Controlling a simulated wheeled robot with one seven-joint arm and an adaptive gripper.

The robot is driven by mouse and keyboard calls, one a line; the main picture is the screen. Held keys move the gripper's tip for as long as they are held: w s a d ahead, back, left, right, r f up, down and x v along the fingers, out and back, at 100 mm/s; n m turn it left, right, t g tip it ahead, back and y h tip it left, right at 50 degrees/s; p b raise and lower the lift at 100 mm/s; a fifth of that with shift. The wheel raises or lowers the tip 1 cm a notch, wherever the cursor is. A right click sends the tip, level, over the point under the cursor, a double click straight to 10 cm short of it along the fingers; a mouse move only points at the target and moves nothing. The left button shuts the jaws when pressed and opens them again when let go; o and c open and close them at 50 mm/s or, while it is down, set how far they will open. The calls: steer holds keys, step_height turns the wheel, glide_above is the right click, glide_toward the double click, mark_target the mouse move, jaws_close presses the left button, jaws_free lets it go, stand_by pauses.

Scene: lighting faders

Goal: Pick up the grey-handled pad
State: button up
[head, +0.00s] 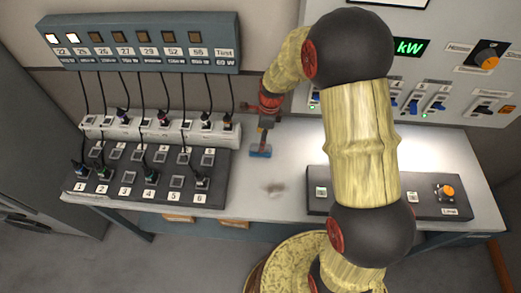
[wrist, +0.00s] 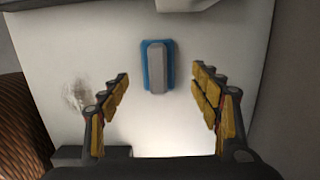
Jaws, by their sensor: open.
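The grey-handled pad (wrist: 157,68) lies on the table in the wrist view, a blue pad with a long grey handle on top. In the head view the pad (head: 260,151) is a small blue shape on the table, just below the gripper, which hides part of it. My gripper (wrist: 160,105) is open, with its two yellow-padded fingers wide apart and nothing between them. In the wrist view the pad is centred between the fingers but beyond their tips. In the head view my gripper (head: 265,120) is above the pad.
A black socket panel (head: 128,205) with cables stands left of the pad. A black panel with an orange knob (head: 448,191) is at the right. A greyish smudge (head: 273,188) marks the table (head: 250,205) in front of the pad. The table around the pad is clear.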

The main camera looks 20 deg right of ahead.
steer(key=f, duration=0.2)
steer(key=f+b, duration=0.1)
steer(key=f, duration=0.2)
steer(key=shift+a+f+b, duration=0.35)
steer(key=shift+f+b, duration=0.05)
steer(key=shift+r, duration=0.1)
steer(key=shift+c, duration=1.4)
steer(key=c, duration=1)
